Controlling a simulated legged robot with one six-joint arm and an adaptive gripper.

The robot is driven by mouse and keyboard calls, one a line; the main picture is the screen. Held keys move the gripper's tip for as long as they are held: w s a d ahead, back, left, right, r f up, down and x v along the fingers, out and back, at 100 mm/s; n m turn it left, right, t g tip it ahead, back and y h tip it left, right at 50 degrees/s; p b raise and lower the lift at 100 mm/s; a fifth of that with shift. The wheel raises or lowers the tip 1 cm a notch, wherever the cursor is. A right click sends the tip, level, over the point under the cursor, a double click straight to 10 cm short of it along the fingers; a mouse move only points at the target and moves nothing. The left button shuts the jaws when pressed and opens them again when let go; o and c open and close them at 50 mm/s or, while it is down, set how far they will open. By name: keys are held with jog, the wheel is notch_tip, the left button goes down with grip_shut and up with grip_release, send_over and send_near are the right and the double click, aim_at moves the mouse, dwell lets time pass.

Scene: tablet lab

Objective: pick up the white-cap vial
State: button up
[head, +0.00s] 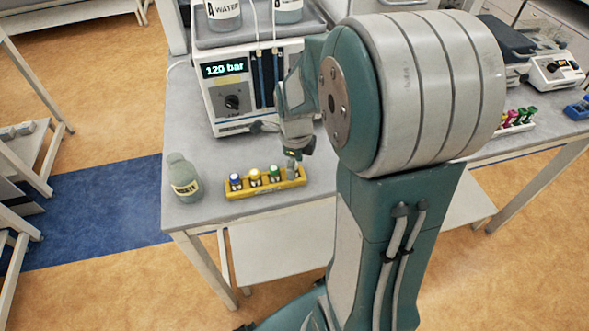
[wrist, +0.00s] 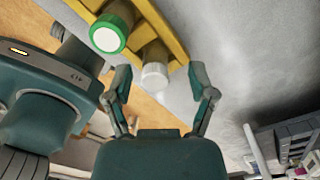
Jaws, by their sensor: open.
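The white-cap vial (wrist: 154,76) stands in the end slot of a yellow rack (wrist: 163,22), beside a green-cap vial (wrist: 111,33). In the head view the white-cap vial (head: 292,171) is at the right end of the yellow rack (head: 246,193), partly hidden beneath my gripper (head: 293,154). In the wrist view my gripper (wrist: 161,72) is open and empty. Its two fingertips appear to the left and right of the white cap, with gaps on both sides. I cannot tell how far above the cap they are.
The rack also holds vials with blue (head: 235,181), yellow (head: 255,177) and green (head: 275,173) caps. A waste bottle (head: 183,178) stands left of it. A pump unit (head: 231,100) reading 120 bar stands behind. The bench (head: 205,212) front edge is close to the rack.

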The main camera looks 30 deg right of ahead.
jog(key=shift+a, duration=0.1)
jog(key=c, duration=0.6)
jog(key=shift+a, duration=0.1)
jog(key=c, duration=0.3)
jog(key=shift+a, duration=0.15)
jog(key=shift+r, duration=0.1)
jog(key=shift+d+r, duration=0.2)
jog(key=shift+r, duration=0.1)
notch_tip(320, 180, up, 2)
jog(key=shift+r, duration=0.15)
jog(key=s+d+r, duration=0.1)
jog(key=s+r, duration=0.2)
jog(key=s, duration=0.1)
jog(key=s+d+r, duration=0.1)
jog(key=s+r, duration=0.2)
jog(key=s, duration=0.2)
jog(key=s+r, duration=0.4)
jog(key=s, duration=0.1)
jog(key=shift+d, duration=0.4)
